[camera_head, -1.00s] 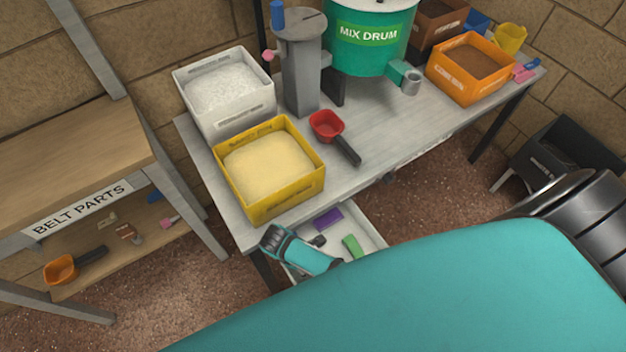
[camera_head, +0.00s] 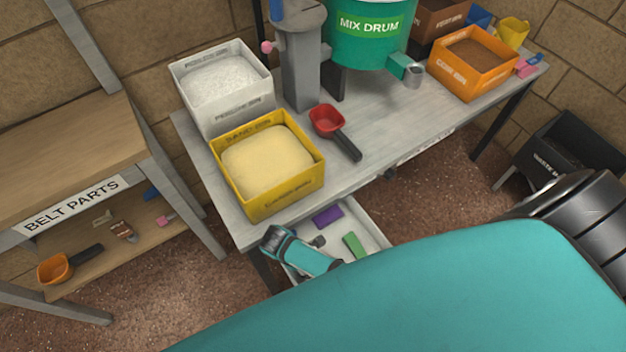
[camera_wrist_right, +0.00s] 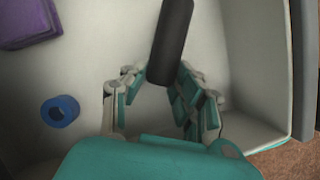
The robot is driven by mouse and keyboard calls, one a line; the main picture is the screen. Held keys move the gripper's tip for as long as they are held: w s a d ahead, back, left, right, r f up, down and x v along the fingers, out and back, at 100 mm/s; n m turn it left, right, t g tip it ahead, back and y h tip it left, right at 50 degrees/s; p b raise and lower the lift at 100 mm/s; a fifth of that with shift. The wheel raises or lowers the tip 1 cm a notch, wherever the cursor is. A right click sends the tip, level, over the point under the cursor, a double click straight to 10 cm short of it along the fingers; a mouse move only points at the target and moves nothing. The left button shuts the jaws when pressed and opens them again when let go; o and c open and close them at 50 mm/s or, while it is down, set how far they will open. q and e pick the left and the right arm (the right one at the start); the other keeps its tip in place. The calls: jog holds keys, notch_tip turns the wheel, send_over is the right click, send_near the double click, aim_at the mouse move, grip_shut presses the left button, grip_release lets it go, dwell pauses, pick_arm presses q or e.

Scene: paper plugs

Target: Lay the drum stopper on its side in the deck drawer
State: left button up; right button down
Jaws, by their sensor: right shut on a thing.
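A dark, round-ended cylinder (camera_wrist_right: 170,40), which I take for the drum stopper, shows in the right wrist view. My right gripper (camera_wrist_right: 160,84) is shut on its near end, low inside the drawer close to a side wall. Whether the cylinder touches the drawer floor I cannot tell. The deck drawer (camera_head: 364,226) is pulled out under the table's front edge; its pale floor also shows in the wrist view (camera_wrist_right: 95,75). My left gripper is out of view.
The drawer also holds a purple block (camera_wrist_right: 28,22), a blue ring-shaped piece (camera_wrist_right: 60,111) and a green block (camera_head: 354,245). Above stand a yellow bin (camera_head: 285,194), a white bin (camera_head: 230,118), a red scoop (camera_head: 326,121) and the green mix drum (camera_head: 370,45).

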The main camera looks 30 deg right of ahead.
jog(key=shift+s+f, duration=0.15)
jog(key=shift+f, duration=0.25)
jog(key=shift+s+f+b, duration=0.1)
jog(key=shift+f+b, duration=0.15)
jog(key=shift+b, duration=0.15)
jog(key=c, duration=0.8)
grip_release()
jog(key=shift+f, duration=0.1)
jog(key=shift+w+a+r, duration=0.2)
jog(key=shift+w+r, duration=0.05)
jog(key=shift+r, duration=0.15)
jog(key=v, duration=1.1)
jog(key=shift+d+r, duration=0.1)
jog(key=shift+r, duration=0.1)
jog(key=shift+s, duration=0.15)
